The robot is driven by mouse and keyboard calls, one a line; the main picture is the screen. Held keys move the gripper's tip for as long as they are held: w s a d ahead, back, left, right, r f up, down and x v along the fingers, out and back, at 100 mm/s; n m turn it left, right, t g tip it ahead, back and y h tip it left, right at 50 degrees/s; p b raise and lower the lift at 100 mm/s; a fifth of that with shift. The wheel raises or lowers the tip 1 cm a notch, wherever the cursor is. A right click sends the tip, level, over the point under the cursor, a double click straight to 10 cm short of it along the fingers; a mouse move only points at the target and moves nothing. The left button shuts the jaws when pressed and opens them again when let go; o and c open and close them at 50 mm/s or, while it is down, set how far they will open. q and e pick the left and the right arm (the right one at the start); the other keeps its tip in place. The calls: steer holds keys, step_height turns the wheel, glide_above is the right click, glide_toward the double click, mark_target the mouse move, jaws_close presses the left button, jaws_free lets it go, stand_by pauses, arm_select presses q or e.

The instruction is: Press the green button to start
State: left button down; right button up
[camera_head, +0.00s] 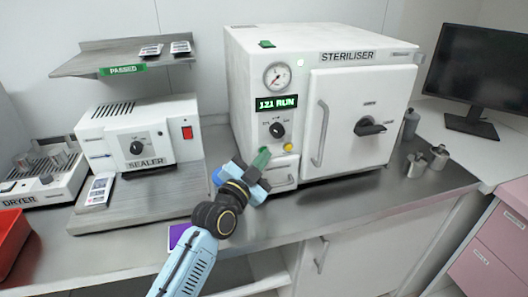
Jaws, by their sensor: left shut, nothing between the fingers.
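The white steriliser (255,80) stands on the counter with its door shut. Its lit display (277,103) reads "121 RUN" in green. Below are a black dial (277,130) and a yellow button (288,147). My left gripper (262,157) is shut and empty, its tips at the lower left of the control panel, left of the yellow button. My right gripper is not in view.
A red tray (10,240) is at far left. Metal canisters (416,165) and a monitor (470,75) are to the right. The counter before the steriliser is clear.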

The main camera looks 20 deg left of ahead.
arm_select(q)
steer(key=shift+s, duration=0.1)
steer(key=shift+s+d+p, duration=0.45)
steer(key=shift+s+p, duration=0.15)
steer(key=shift+p, duration=0.05)
steer(key=s+d+p, duration=0.1)
steer(key=s, duration=0.1)
steer(key=s+d+p, duration=0.1)
steer(key=s+p, duration=0.1)
steer(key=shift+d, duration=0.4)
stand_by(0.5)
